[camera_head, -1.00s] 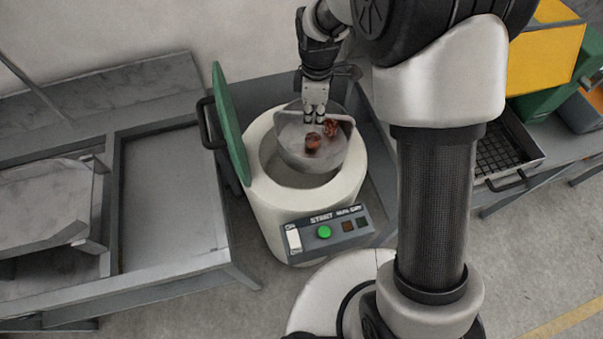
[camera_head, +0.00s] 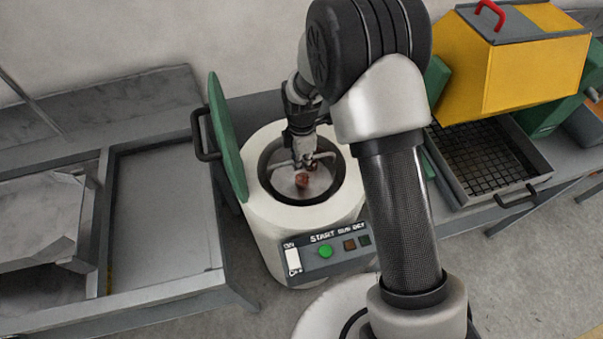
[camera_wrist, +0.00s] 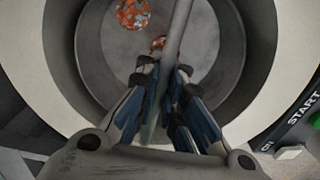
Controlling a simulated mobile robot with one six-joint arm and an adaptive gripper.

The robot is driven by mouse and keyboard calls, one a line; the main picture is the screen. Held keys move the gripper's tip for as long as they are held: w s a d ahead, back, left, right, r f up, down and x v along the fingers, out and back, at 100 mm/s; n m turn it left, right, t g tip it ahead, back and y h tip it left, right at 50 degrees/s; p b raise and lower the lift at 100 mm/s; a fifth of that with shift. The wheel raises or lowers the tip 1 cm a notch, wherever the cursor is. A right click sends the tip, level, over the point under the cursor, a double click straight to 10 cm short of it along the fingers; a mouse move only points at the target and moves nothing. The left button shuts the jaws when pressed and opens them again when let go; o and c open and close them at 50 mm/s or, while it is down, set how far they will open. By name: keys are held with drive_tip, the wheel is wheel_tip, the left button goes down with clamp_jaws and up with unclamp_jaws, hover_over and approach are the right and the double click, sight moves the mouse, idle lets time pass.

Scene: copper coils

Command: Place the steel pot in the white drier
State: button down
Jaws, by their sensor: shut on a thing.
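The white drier (camera_head: 268,212) stands in the middle of the head view, with its green lid (camera_head: 228,140) open and upright on the left. The steel pot (camera_head: 318,186) sits down inside the drier's round opening, with copper coils (camera_head: 302,181) in it. My gripper (camera_head: 304,160) is shut on the pot's bar handle, at the level of the drier's mouth. In the wrist view, the handle (camera_wrist: 181,25) runs between my fingers (camera_wrist: 165,105), and a copper coil (camera_wrist: 133,13) lies on the pot's floor. Whether the pot touches the drier's bottom is hidden.
A control panel with a green start button (camera_head: 325,252) is on the drier's front. A grey bench (camera_head: 165,200) stands at left. At right are a grid tray (camera_head: 490,165) and a yellow machine (camera_head: 510,65) with a red handle.

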drive_tip(key=shift+f+b, duration=0.65)
drive_tip(key=shift+f, duration=1.85)
drive_tip(key=shift+f, duration=0.2)
drive_tip(key=c, duration=1.7)
unclamp_jaws()
drive_tip(key=shift+r, duration=0.1)
